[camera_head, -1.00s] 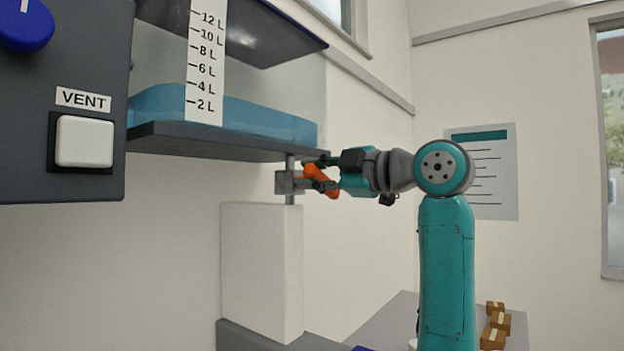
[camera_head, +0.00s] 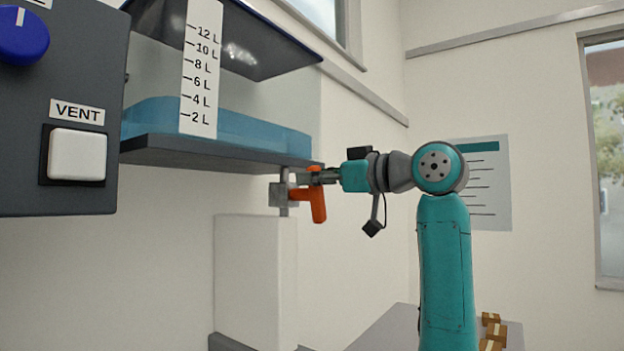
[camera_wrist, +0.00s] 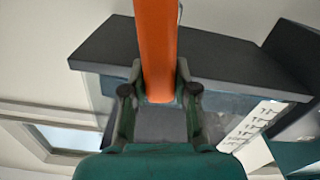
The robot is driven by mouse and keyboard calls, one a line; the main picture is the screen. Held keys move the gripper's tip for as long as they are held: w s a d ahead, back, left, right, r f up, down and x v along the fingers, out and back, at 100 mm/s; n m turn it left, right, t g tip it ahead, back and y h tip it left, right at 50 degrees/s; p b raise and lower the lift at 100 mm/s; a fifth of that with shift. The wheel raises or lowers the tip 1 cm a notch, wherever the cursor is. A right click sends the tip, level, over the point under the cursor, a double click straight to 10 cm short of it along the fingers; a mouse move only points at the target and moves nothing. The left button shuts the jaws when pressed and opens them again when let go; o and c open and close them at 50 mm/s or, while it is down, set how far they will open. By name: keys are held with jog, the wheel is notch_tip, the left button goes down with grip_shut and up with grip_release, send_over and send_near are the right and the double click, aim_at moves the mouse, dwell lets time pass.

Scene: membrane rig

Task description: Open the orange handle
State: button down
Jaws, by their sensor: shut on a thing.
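The orange handle (camera_head: 317,207) sits on the grey valve (camera_head: 279,194) under the tank. Its long part points down in the head view. My gripper (camera_head: 320,176) reaches in from the right and is shut on the handle near its upper part. In the wrist view the orange handle (camera_wrist: 156,45) runs from the top edge down between the two fingers of my gripper (camera_wrist: 159,92). The handle's end between the fingers is partly hidden by my gripper.
The dark shelf (camera_head: 215,152) of the clear water tank lies just above my gripper. A white block (camera_head: 254,280) stands below the valve. A dark panel with a VENT button (camera_head: 77,155) and blue knob (camera_head: 22,35) is at left. Small boxes (camera_head: 494,330) lie lower right.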

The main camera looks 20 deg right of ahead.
jog(key=shift+w+d+m, duration=0.2)
jog(key=shift+d+m, duration=0.05)
jog(key=shift+m, duration=0.65)
jog(key=c, duration=0.9)
grip_release()
jog(key=v, duration=1.2)
